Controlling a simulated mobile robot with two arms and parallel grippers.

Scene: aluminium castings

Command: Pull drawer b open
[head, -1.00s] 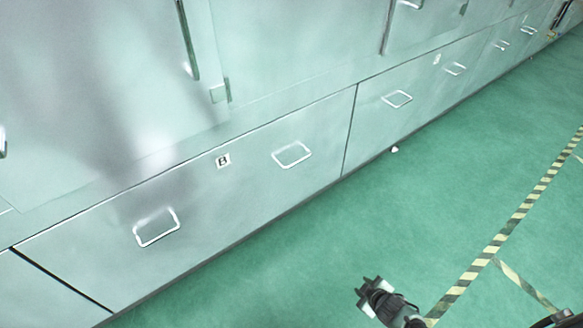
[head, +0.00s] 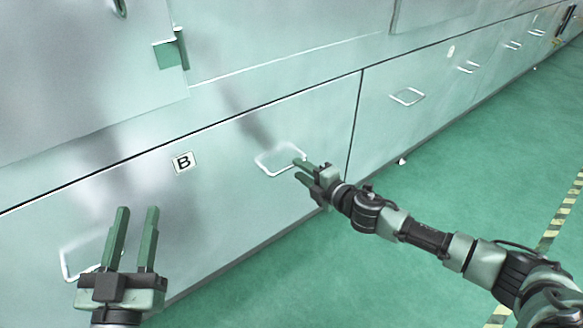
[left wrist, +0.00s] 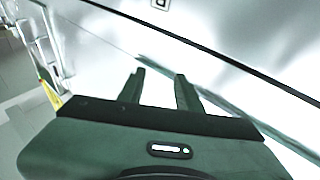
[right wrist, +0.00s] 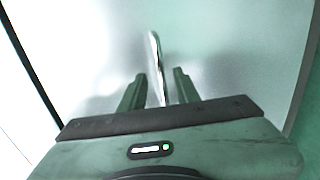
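Drawer B (head: 225,205) is a wide pale metal front marked with a B label (head: 184,162), and it looks flush with the cabinet. It has two wire handles. My left gripper (head: 137,209) is open in front of the left handle (head: 66,262), just to its right in the head view and partly covering it. In the left wrist view its fingers (left wrist: 160,75) are apart with no handle visible between them. My right gripper (head: 299,169) is open at the right end of the right handle (head: 268,170). In the right wrist view this handle (right wrist: 155,55) stands between the parted fingers (right wrist: 160,76); contact is unclear.
More drawers with wire handles, the nearest handle (head: 407,96) included, continue to the right. A cabinet door with a green hinge block (head: 171,50) is above. The green floor (head: 440,170) in front is clear, with a striped tape line (head: 560,215) at right.

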